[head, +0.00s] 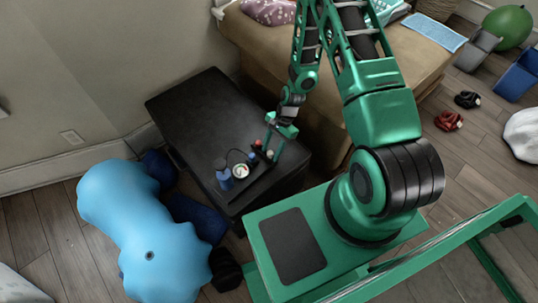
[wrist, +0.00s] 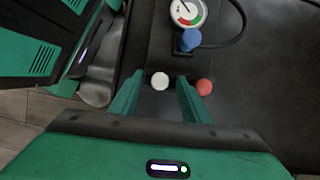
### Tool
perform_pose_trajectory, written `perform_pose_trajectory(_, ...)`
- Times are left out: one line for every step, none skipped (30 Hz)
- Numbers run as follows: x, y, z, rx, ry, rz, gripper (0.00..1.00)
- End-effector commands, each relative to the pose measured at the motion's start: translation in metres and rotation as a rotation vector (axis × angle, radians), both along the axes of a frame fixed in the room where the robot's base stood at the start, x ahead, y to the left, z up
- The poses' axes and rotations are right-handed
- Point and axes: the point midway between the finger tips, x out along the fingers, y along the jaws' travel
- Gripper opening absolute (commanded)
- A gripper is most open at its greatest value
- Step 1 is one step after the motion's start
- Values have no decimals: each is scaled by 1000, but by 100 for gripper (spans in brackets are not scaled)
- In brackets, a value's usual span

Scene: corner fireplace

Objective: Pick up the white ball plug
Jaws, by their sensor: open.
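The white ball plug (wrist: 160,81) is a small round white knob on a dark strip in the wrist view. My gripper (wrist: 159,92) is open, with one green fingertip on each side of the white ball in the picture. I cannot tell how far above it the fingertips are. A red ball plug (wrist: 204,87) sits just right of the right finger. In the head view my gripper (head: 269,145) is over the right part of the black table, and the white ball is too small to tell there.
A pressure gauge (wrist: 187,12) with a blue knob (wrist: 190,40) and a dark hose lies close beyond the fingers. The black table (head: 200,110) is clear toward the back. A sofa (head: 300,65) is behind my arm.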

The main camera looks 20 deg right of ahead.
Motion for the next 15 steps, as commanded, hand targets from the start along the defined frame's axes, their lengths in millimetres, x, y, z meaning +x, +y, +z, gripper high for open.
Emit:
perform_pose_trajectory(0, 0, 0, 0, 0, 0, 43)
perform_pose_trajectory(0, 0, 0, 0, 0, 0, 38)
perform_pose_trajectory(0, 0, 0, 0, 0, 0, 28)
perform_pose_trajectory(0, 0, 0, 0, 0, 0, 21)
perform_pose_trajectory(0, 0, 0, 0, 0, 0, 14)
perform_pose_trajectory(0, 0, 0, 0, 0, 0, 4)
perform_pose_trajectory(0, 0, 0, 0, 0, 0, 2)
perform_pose_trajectory(0, 0, 0, 0, 0, 0, 2)
perform_pose_trajectory(0, 0, 0, 0, 0, 0, 0)
perform_pose_trajectory(0, 0, 0, 0, 0, 0, 0)
perform_pose_trajectory(0, 0, 0, 0, 0, 0, 0)
perform_pose_trajectory(0, 0, 0, 0, 0, 0, 0)
perform_pose_trajectory(0, 0, 0, 0, 0, 0, 0)
perform_pose_trajectory(0, 0, 0, 0, 0, 0, 0)
perform_pose_trajectory(0, 0, 1, 0, 0, 0, 0)
